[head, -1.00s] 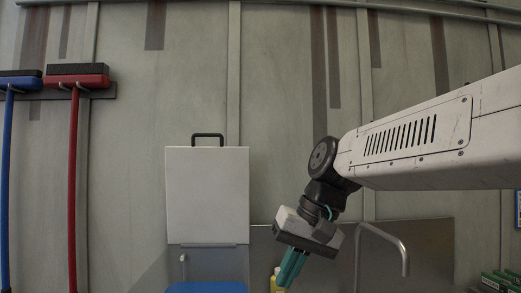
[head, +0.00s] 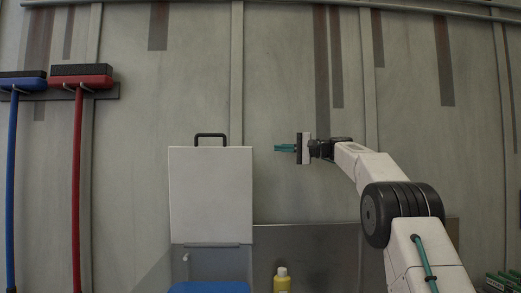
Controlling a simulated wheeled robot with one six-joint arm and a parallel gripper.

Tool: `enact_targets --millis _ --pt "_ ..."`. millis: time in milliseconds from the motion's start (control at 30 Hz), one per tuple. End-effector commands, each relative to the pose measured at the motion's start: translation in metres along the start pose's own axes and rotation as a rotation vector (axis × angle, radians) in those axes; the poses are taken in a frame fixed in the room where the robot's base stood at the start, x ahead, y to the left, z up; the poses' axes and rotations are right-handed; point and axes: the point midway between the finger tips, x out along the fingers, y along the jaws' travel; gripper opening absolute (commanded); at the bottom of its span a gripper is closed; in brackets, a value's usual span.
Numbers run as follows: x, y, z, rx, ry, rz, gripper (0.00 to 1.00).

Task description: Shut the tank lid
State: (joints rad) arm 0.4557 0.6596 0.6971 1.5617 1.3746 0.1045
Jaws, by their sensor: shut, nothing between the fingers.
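The tank lid (head: 210,195) is a pale grey panel standing upright, swung open, with a black handle (head: 210,136) on its top edge. Below it is the blue tank (head: 208,287), cut off by the bottom of the picture. My gripper (head: 276,148) has teal fingers and points left. In the picture it is to the right of the lid's upper edge, at about the handle's height, and apart from the lid. The fingers are shut and empty.
A yellow bottle (head: 282,281) stands right of the tank, before a grey metal splashback (head: 310,250). A blue broom (head: 14,150) and a red broom (head: 78,150) hang at the left. Green boxes (head: 502,281) lie at the lower right. The wall around the handle is clear.

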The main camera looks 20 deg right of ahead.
Motion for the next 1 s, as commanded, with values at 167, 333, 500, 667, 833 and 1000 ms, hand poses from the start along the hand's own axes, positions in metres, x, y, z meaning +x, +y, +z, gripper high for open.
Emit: enact_targets --millis 167,333,500,667,833,1000 --pt "0.018 -0.001 -0.001 -0.002 -0.003 -0.008 0.00" --pt "0.051 0.000 -0.001 -0.002 -0.003 -0.007 0.00" --pt "0.077 -0.001 -0.001 -0.002 -0.002 -0.007 0.00" --pt "0.089 0.000 -0.001 -0.002 -0.002 -0.005 0.00" --pt "0.099 -0.002 0.000 -0.002 0.000 -0.006 0.00" --pt "0.096 -0.003 0.004 0.000 0.000 -0.005 0.00"
